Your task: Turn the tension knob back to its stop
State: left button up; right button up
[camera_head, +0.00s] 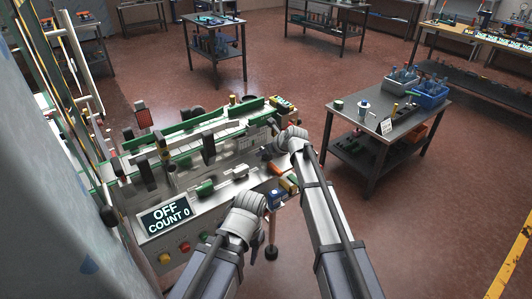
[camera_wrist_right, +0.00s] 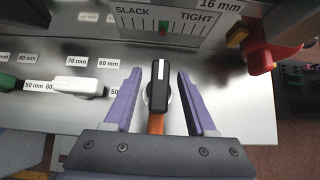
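The tension knob (camera_wrist_right: 160,88), black with a white pointer line, shows in the right wrist view below a SLACK–TIGHT scale (camera_wrist_right: 165,22). My right gripper (camera_wrist_right: 160,76) is open, with one purple finger on each side of the knob and a visible gap on both sides. In the head view my right wrist (camera_head: 292,140) reaches over the machine's right end and its fingers are hidden. My left wrist (camera_head: 243,220) is at the machine's front; its fingers are not clear.
An orange strip (camera_wrist_right: 156,123) lies below the knob. A red lever-like part (camera_wrist_right: 280,55) is to its right and a white handle (camera_wrist_right: 80,86) to its left. A table with blue bins (camera_head: 428,97) stands at right.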

grip_shut()
dwell(0.6)
jog(key=n+g+y, duration=0.1)
jog(key=n, duration=0.1)
jog(key=n+g+y, duration=0.1)
jog(key=n, duration=0.1)
jog(key=shift+w, duration=0.2)
jog(key=n+g, duration=0.1)
jog(key=n, duration=0.1)
jog(key=n+g+y, duration=0.1)
jog(key=n+g, duration=0.1)
jog(key=shift+n+y, duration=0.3)
jog(key=n+g, duration=0.4)
jog(key=shift+s+n+g+h, duration=0.1)
jog(key=shift+n+g+h, duration=0.4)
jog(key=shift+n+g, duration=1.15)
jog(key=shift+s+n+t, duration=0.1)
jog(key=shift+n+t, duration=0.15)
jog(key=shift+n, duration=0.3)
